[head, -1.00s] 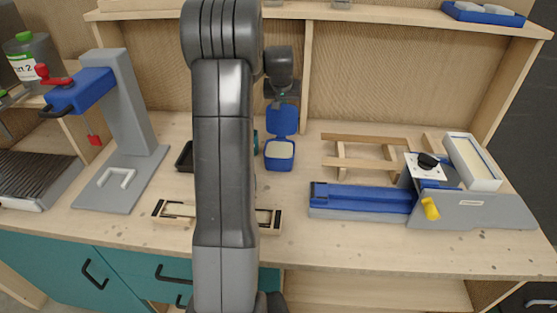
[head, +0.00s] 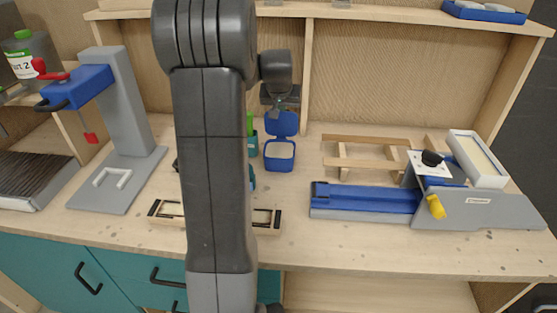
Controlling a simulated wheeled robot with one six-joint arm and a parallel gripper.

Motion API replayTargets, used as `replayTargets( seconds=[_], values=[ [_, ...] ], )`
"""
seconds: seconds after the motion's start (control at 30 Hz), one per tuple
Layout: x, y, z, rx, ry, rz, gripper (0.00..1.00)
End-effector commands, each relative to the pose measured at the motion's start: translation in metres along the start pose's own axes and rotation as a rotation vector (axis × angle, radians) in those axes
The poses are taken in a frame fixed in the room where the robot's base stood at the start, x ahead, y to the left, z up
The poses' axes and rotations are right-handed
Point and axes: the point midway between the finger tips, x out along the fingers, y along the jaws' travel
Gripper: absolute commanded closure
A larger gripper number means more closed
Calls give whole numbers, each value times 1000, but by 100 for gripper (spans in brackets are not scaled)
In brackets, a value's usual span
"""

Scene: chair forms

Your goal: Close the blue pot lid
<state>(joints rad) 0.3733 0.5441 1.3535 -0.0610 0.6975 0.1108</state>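The blue pot (head: 280,163) stands on the workbench near the middle and holds something pale. Its blue lid (head: 284,125) is open, standing upright at the pot's back edge. My gripper (head: 278,110) hangs down at the top of the lid and overlaps its upper edge in the picture. Whether it touches the lid, and whether its fingers are open or shut, I cannot tell at this size.
My arm hides the bench left of the pot, including part of a teal item (head: 253,147). Right are a wooden frame (head: 370,155) and a blue-grey vise-like tool (head: 370,198). A grey-blue stand (head: 125,110) is left. A wooden divider (head: 307,75) rises behind the pot.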

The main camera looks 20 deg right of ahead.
Motion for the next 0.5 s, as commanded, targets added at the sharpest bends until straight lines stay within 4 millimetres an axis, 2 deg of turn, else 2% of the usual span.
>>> replayTargets(
  seconds=[0.03,0.3,0.5],
  values=[
    [23,0,34,4,-67,-2,100],
    [16,0,55,2,-58,0,100],
    [12,0,59,3,-60,0,100]
  ],
)
